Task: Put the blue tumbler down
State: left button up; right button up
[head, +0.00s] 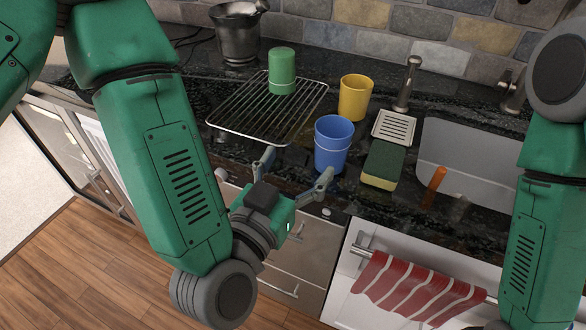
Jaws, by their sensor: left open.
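The blue tumbler (333,144) stands upright on the dark stone counter (225,163), near its front edge and in front of the yellow tumbler. My left gripper (295,170) is open, with its two fingers spread. Its right finger reaches close to the lower part of the blue tumbler; I cannot tell whether they touch. The left finger is well to the left of the tumbler, and nothing is between the fingers. My right arm comes in at the right edge, but its gripper is out of view.
A green tumbler (282,71) stands upside down on a wire rack (238,120). A yellow tumbler (355,98) is behind the blue one. A sponge (383,164), a slotted dish (394,128) and a sink (465,155) lie to the right. A metal pot (238,38) is at the back.

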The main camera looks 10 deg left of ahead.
pick_arm(q)
jog(key=s+a+f+g+y, duration=0.1)
jog(key=s+a+f+g, duration=0.25)
jog(key=f, duration=0.65)
jog(key=s+a+f+g+y, duration=0.1)
jog(key=s+a+f+g, duration=0.1)
jog(key=a+f+g, duration=0.5)
jog(key=s+a+f+n+g+y, duration=0.3)
jog(key=s+a+f+g, duration=0.3)
jog(key=s+a+f, duration=0.6)
jog(key=shift+s+a+f+y, duration=0.15)
jog(key=shift+s+a+y, duration=0.4)
jog(key=shift+s, duration=0.8)
pick_arm(e)
jog(key=shift+d+f, duration=0.15)
jog(key=shift+d, duration=0.25)
pick_arm(q)
jog(key=shift+d, duration=0.45)
pick_arm(e)
jog(key=shift+d+f, duration=0.1)
jog(key=shift+d, duration=0.3)
pick_arm(q)
jog(key=shift+a, duration=0.2)
pick_arm(e)
jog(key=shift+a, duration=0.25)
